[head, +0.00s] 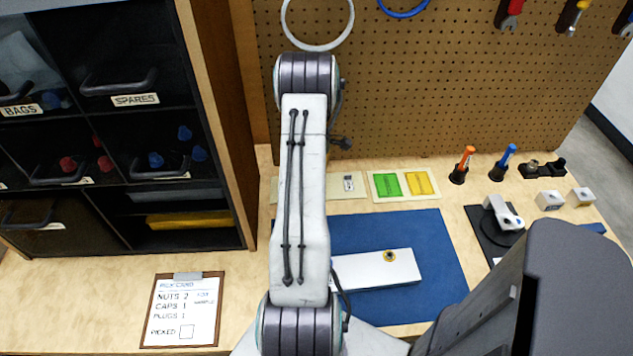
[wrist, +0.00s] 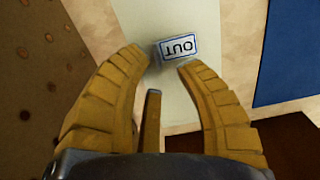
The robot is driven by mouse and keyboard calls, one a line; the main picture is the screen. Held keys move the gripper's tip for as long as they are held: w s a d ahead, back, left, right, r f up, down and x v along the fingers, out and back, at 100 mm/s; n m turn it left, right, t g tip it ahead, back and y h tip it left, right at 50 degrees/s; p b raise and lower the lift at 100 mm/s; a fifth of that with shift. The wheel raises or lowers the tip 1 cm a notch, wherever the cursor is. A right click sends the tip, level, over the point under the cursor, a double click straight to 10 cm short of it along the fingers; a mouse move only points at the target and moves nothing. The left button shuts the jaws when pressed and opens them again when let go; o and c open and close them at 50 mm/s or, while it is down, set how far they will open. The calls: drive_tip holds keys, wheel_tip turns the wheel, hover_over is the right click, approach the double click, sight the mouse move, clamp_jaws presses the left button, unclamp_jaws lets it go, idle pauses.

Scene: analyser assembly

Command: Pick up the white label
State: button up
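The white label (wrist: 178,48) has a blue border and reads "OUT", upside down in the wrist view. It lies on a pale card (wrist: 180,100) at the ends of my fingers. In the head view my arm hides my gripper and part of the pale card (head: 330,192). A small white piece with dark markings (head: 349,182) shows on that card, right of my arm.
A second card with a green label (head: 388,184) and a yellow label (head: 420,183) lies to the right. A blue mat (head: 440,270) with a white panel (head: 390,268) lies in front. The pegboard (head: 430,90) rises behind, and a dark cabinet (head: 120,130) stands left.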

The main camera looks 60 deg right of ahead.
drive_tip(key=shift+f, duration=1.35)
drive_tip(key=shift+o, duration=0.2)
clamp_jaws()
